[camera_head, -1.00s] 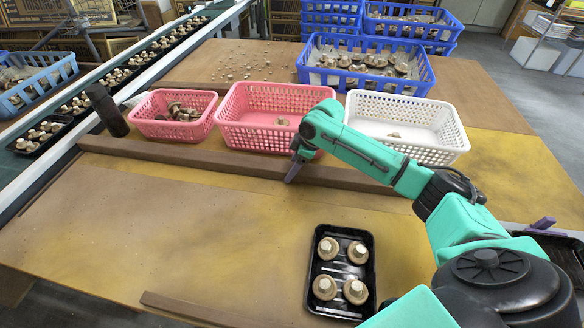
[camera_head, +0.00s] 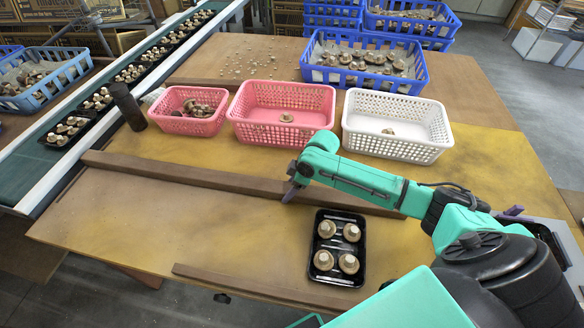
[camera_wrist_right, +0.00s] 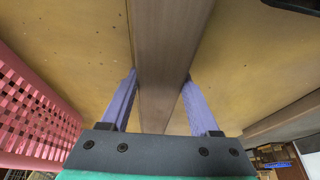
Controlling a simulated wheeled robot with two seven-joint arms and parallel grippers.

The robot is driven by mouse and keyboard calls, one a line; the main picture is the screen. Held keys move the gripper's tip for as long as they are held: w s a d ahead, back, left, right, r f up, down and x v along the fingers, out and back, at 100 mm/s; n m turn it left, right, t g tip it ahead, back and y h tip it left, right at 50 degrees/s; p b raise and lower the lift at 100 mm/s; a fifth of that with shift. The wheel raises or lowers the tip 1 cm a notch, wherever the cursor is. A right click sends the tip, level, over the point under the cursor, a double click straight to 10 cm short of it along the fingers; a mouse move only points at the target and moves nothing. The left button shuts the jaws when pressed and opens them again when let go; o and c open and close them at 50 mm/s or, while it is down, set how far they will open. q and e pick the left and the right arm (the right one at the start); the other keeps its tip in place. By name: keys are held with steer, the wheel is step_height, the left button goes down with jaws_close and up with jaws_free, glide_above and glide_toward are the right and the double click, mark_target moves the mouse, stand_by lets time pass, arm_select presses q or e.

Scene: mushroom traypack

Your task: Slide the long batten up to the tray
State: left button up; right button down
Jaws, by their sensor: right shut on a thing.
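The long brown batten (camera_head: 180,174) lies across the table between the baskets and the black tray. My right gripper (camera_head: 291,190) is shut on it right of its middle, just above and left of the tray. In the right wrist view, the two purple fingers of the gripper (camera_wrist_right: 159,85) stand on both sides of the batten (camera_wrist_right: 165,45). The black tray (camera_head: 318,275) holds several mushrooms, stems up. The batten's near side is close to the tray's far edge; I cannot tell whether they touch. My left gripper is not in view.
A pink basket (camera_head: 245,130), a smaller pink basket (camera_head: 185,126) and a white basket (camera_head: 400,150) stand behind the batten. A shorter batten (camera_head: 240,285) lies along the front edge. A dark cylinder (camera_head: 127,107) stands at the left. The table left of the tray is clear.

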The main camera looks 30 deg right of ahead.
mark_target(282, 206)
steer(key=shift+s+a+r+p, duration=0.25)
steer(key=shift+s+a+p, duration=0.5)
steer(key=shift+s+a, duration=0.35)
steer(key=shift+s+a+f, duration=0.1)
steer(key=shift+s, duration=0.3)
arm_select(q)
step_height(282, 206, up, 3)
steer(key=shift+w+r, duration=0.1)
arm_select(e)
steer(key=shift+f, duration=0.15)
steer(key=shift+c, duration=0.6)
jaws_free()
arm_select(q)
steer(key=shift+p, duration=0.3)
arm_select(e)
steer(key=v, duration=1.4)
steer(key=shift+s+r, duration=0.2)
steer(key=shift+r, duration=0.05)
